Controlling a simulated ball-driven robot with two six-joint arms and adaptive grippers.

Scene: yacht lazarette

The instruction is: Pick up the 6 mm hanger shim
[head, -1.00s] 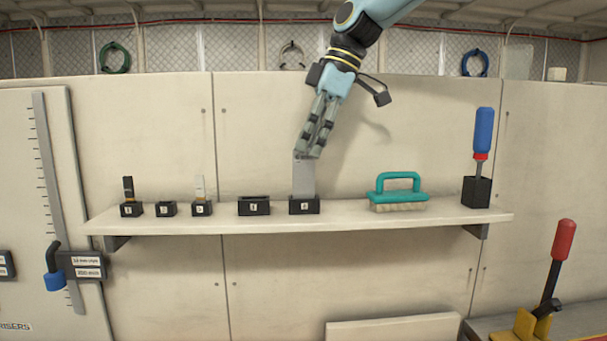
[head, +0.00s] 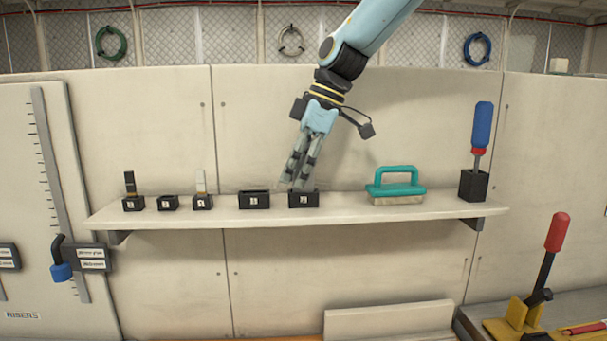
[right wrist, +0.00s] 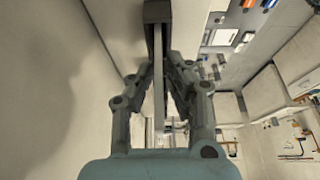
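A thin grey plate, which I take for the 6 mm hanger shim (right wrist: 158,95), runs edge-on between my right gripper's fingers in the right wrist view. Its far end meets a black slotted block (right wrist: 156,10). In the head view this numbered block (head: 303,200) stands on the shelf, and the fingers hide most of the plate; the number is too small to read surely. My right gripper (head: 293,184) points down with its tips just over the block. Its fingers stand on either side of the plate, apparently still apart. My left gripper is not in view.
The shelf (head: 340,212) also holds several smaller black blocks (head: 168,203), an empty-looking block (head: 254,200), a teal-handled brush (head: 396,190) and a blue-handled tool (head: 482,125) in a holder. The wall stands close behind. The shelf between block and brush is clear.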

